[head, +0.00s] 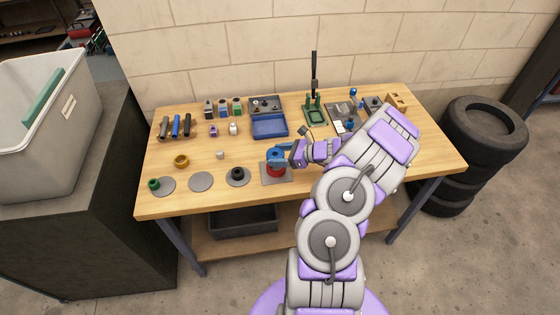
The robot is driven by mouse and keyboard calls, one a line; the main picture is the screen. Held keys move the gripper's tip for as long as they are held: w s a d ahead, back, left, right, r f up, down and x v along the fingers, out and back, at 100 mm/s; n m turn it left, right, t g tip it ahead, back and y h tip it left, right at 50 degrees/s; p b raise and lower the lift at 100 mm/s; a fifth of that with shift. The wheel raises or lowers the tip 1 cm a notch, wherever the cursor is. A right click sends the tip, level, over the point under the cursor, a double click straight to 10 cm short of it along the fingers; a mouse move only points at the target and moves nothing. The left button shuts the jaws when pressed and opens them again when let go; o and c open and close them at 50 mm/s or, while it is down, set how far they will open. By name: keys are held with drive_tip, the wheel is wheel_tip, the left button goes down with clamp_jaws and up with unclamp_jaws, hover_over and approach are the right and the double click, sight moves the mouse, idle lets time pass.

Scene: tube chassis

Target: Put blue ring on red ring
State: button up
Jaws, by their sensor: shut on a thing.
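The red ring (277,171) sits on a square grey plate (264,179) near the front middle of the wooden table. The blue ring (275,154) is directly above the red ring. My gripper (281,156) reaches in from the right and is shut on the blue ring. I cannot tell from this view whether the two rings touch. My gripper's fingers partly hide the right side of the blue ring.
A blue tray (270,125) and a green press (314,108) stand behind.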

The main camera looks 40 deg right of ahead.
drive_tip(key=f, duration=0.1)
drive_tip(key=f+b, duration=0.1)
drive_tip(key=f, duration=0.1)
drive_tip(key=shift+w+a+f, duration=0.15)
drive_tip(key=shift+a, duration=0.05)
drive_tip(key=shift+d+f, duration=0.15)
drive_tip(key=shift+d, duration=0.3)
drive_tip(key=shift+a+f, duration=0.35)
drive_tip(key=shift+f, duration=0.1)
drive_tip(key=o, duration=1.2)
drive_tip(key=shift+d, duration=0.25)
